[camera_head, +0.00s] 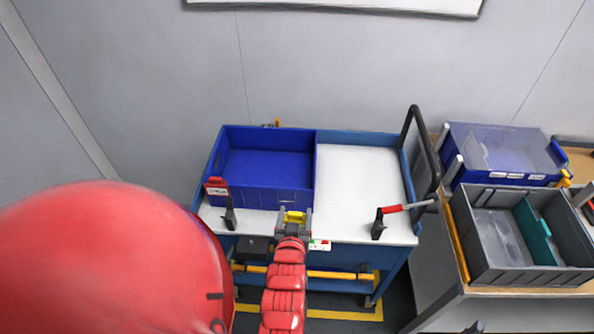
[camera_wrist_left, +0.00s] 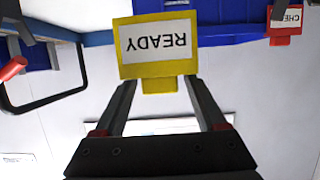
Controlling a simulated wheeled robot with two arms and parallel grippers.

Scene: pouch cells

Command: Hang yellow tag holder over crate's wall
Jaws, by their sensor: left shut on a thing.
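The yellow tag holder (camera_head: 293,217) bears a white card reading READY; it fills the middle of the left wrist view (camera_wrist_left: 158,68), where its text is upside down. My left gripper (camera_head: 293,227) is shut on the holder's small lower tab (camera_wrist_left: 159,85). The empty-looking blue crate (camera_head: 270,199) stands on the left of the cart top. The holder is in front of the crate's near wall, near its right corner; I cannot tell whether they touch. A red tag holder (camera_head: 216,187) sits at the crate's left front corner.
Grey (camera_head: 520,276) and lidded blue (camera_head: 505,150) boxes stand further right.

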